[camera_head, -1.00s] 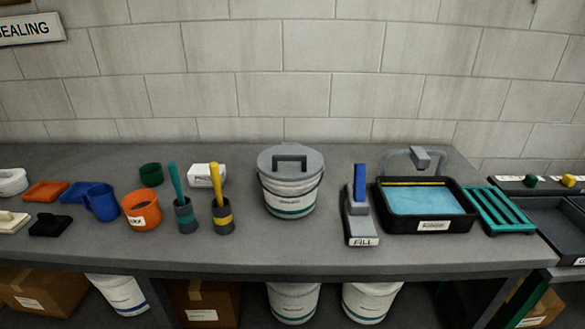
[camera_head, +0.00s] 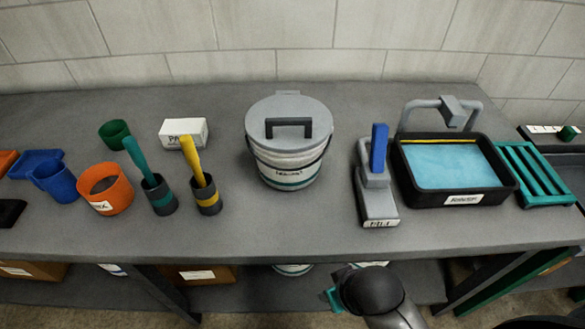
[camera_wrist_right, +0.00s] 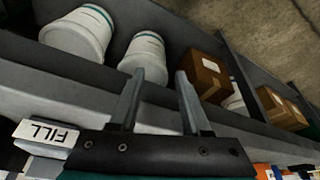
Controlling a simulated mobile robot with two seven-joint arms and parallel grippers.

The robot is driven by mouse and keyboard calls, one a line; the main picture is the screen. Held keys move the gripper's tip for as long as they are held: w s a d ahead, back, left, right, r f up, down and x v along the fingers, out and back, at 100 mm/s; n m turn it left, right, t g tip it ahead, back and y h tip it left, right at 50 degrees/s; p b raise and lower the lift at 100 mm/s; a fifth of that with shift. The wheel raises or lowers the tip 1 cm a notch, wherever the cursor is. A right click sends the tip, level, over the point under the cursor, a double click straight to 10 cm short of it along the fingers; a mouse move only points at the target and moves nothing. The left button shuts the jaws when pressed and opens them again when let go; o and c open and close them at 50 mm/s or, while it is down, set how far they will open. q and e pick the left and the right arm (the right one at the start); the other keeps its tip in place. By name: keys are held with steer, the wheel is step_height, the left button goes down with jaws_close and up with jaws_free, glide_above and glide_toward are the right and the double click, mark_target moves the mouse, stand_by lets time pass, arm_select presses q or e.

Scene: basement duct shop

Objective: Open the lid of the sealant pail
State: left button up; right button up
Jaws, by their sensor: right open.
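The sealant pail (camera_head: 289,170) is white with a teal band and stands upright on the bench, middle of the head view. Its round grey lid (camera_head: 290,108) lies flat on top and is closed, with a dark bar handle (camera_head: 289,123) across it. My right gripper (camera_wrist_right: 160,74) is open and empty between its fingers in the wrist view. In the head view my right arm shows at the bottom, in front of the bench edge, apart from the pail. My left gripper is not in view.
Brush pots (camera_head: 207,196) and an orange cup (camera_head: 105,188) stand left of the pail. A grey fill stand with a blue handle (camera_head: 379,152) and a black tray of blue liquid (camera_head: 407,192) stand right. The bench in front of the pail is clear.

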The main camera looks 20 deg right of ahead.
steer(key=w+r+m+t, duration=0.2)
steer(key=r+m, duration=0.1)
steer(key=r, duration=0.1)
steer(key=w+r+m+t, duration=0.2)
steer(key=w+r, duration=0.1)
steer(key=r, duration=0.1)
steer(key=w+r+m+t, duration=0.3)
steer(key=r, duration=0.1)
steer(key=shift+w+d+m+y, duration=0.1)
steer(key=shift+w+m+y, duration=0.05)
steer(key=shift+m+y, duration=0.2)
step_height(320, 180, up, 4)
steer(key=w+m+t, duration=0.3)
steer(key=m, duration=0.1)
steer(key=m+t, duration=0.4)
steer(key=m, duration=0.1)
glide_toward(290, 124)
steer(key=shift+y, duration=0.45)
steer(key=w, duration=1)
steer(key=shift+w+a+f, duration=0.1)
steer(key=shift+w+a, duration=0.2)
steer(key=shift+w, duration=0.1)
jaws_close()
